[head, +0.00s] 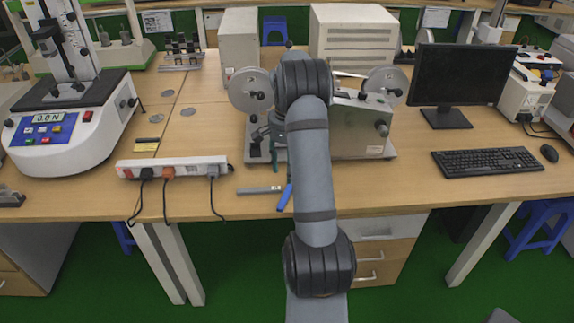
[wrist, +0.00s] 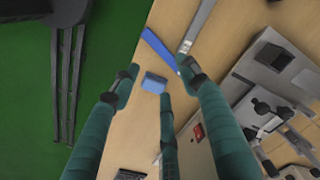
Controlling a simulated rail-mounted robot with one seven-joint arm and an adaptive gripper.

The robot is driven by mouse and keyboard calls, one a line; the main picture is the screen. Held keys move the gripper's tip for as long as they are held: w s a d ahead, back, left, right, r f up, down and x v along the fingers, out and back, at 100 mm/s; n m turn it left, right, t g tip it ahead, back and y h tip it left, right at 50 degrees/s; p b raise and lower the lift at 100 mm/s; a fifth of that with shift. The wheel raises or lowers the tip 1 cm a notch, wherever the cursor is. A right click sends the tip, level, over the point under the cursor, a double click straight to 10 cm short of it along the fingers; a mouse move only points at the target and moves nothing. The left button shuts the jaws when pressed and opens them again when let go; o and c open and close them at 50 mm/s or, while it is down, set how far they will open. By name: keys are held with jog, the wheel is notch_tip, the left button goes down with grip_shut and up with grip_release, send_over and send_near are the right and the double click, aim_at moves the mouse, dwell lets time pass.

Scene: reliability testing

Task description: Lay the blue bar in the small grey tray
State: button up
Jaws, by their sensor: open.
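The blue bar (head: 285,198) lies on the bench near its front edge, just left of my arm in the head view. In the wrist view the blue bar (wrist: 160,48) lies slanted beyond my fingertips, one end beside the right finger; I cannot tell if they touch. My gripper (wrist: 158,78) is open and empty, its teal fingers spread above the bench. A small blue-grey block-like thing (wrist: 154,84) shows between the fingers. I cannot clearly make out the small grey tray in either view.
A slim grey strip (head: 258,190) lies left of the blue bar. A white power strip (head: 172,167) with cables stands farther left. A grey machine with wheels (head: 362,125) stands close behind. A keyboard (head: 487,161) and monitor are at right. Bare wood lies between machine and keyboard.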

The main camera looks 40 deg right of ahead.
jog(key=shift+o, duration=0.3)
jog(key=shift+r, duration=0.4)
jog(key=f, duration=0.2)
jog(key=f+p, duration=0.1)
jog(key=f, duration=0.3)
jog(key=shift+d+f+p, duration=0.3)
jog(key=shift+p, duration=0.05)
notch_tip(320, 180, down, 6)
jog(key=shift+w+r+p, duration=0.15)
jog(key=shift+p, duration=0.5)
jog(key=shift+c, duration=0.5)
jog(key=c, duration=1.1)
grip_shut()
